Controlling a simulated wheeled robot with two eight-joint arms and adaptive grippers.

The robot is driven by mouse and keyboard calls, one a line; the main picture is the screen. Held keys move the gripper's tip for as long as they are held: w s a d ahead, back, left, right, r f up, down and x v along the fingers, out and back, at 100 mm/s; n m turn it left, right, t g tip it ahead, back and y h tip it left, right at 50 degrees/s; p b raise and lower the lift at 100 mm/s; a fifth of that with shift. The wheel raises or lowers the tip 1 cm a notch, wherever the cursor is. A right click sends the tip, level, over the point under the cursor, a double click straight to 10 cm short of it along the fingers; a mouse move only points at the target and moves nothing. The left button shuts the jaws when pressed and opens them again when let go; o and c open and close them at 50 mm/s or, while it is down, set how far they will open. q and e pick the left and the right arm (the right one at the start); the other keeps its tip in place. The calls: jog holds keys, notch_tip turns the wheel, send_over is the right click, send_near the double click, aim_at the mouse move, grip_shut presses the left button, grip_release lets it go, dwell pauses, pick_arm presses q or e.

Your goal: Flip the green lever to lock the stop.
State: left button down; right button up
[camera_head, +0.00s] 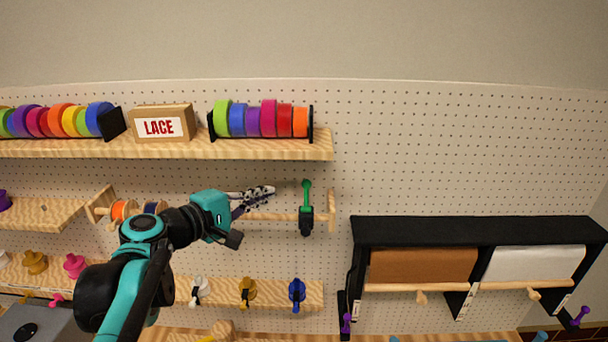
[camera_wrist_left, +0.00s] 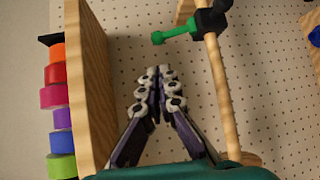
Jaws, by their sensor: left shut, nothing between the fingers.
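The green lever (camera_head: 306,195) stands upright from a black stop (camera_head: 306,221) on a horizontal wooden rod (camera_head: 280,216), near the rod's right end. The lever also shows in the left wrist view (camera_wrist_left: 177,33), with the black stop (camera_wrist_left: 212,18) beside it at the top. My left gripper (camera_head: 270,189) is shut and empty. It is left of the lever and apart from it, just above the rod in the head view. In the left wrist view, its fingertips (camera_wrist_left: 158,72) meet below the lever's knob. My right gripper is not in view.
A wooden shelf (camera_head: 240,149) with ribbon rolls and a LACE box (camera_head: 162,124) runs above the rod. A lower shelf (camera_head: 273,303) holds small coloured pieces. A black paper-roll rack (camera_head: 480,228) is at right. Bare pegboard (camera_head: 450,150) lies right of the upper shelf.

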aim_at(306, 193)
pick_arm(q)
jog(key=shift+s, duration=0.1)
jog(key=p+x, duration=0.1)
jog(key=x, duration=0.9)
jog(key=shift+p, duration=0.4)
jog(key=shift+f, duration=0.1)
jog(key=shift+s+b, duration=0.15)
jog(key=shift+b, duration=0.3)
